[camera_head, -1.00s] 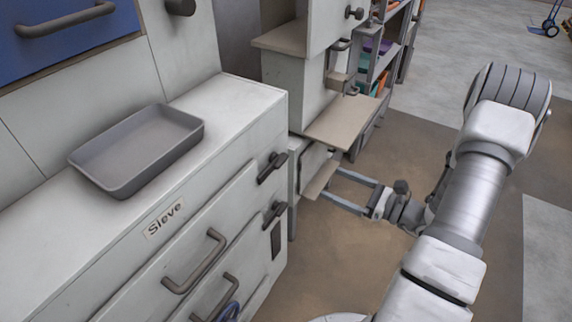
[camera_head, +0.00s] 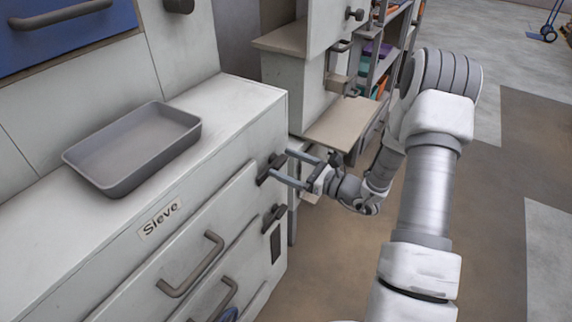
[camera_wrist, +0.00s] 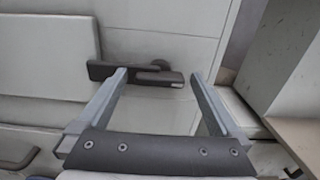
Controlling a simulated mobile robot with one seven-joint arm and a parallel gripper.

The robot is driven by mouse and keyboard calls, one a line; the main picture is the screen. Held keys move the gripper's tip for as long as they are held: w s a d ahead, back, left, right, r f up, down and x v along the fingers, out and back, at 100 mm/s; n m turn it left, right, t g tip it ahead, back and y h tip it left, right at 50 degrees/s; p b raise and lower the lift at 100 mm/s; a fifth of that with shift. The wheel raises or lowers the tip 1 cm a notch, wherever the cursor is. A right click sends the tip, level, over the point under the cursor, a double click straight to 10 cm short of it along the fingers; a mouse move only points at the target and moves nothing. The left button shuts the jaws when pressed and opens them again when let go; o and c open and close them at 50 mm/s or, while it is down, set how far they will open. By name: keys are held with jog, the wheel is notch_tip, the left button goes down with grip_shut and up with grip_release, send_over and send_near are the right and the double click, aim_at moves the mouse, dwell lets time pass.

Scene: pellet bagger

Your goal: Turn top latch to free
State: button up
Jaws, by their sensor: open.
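The top latch (camera_head: 266,168) is a dark lever on the upper right of the white front marked "Sieve". My gripper (camera_head: 282,166) is open, with its two fingers reaching to the latch from the right. In the wrist view the latch (camera_wrist: 140,72) is a dark bar with a round pivot behind its right part. There, my gripper (camera_wrist: 158,77) has its fingers spread, one tip overlapping the bar's left part and the other just right of its end. I cannot tell whether a finger touches it.
A second dark latch (camera_head: 273,214) sits below the top one. Bar handles (camera_head: 192,264) stick out from the fronts. A grey tray (camera_head: 132,148) stands on the cabinet top. A beige shelf (camera_head: 338,128) juts out just behind my gripper.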

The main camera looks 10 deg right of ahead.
jog(key=shift+c, duration=0.2)
jog(key=c, duration=1.3)
jog(key=shift+o, duration=0.2)
jog(key=shift+r+m+p, duration=0.1)
jog(key=shift+m+p, duration=0.2)
jog(key=shift+p, duration=0.05)
jog(key=m+p, duration=0.3)
jog(key=shift+d+r+p, duration=0.1)
jog(key=shift+r+p, duration=0.05)
jog(key=shift+p, duration=0.25)
jog(key=m+p, duration=0.4)
jog(key=m, duration=0.1)
jog(key=m+p, duration=0.3)
jog(key=m, duration=0.2)
jog(key=m+p, duration=0.1)
jog(key=m, duration=0.1)
jog(key=m+p, duration=0.1)
jog(key=m, duration=0.1)
jog(key=shift+f, duration=0.3)
jog(key=shift+m, duration=0.3)
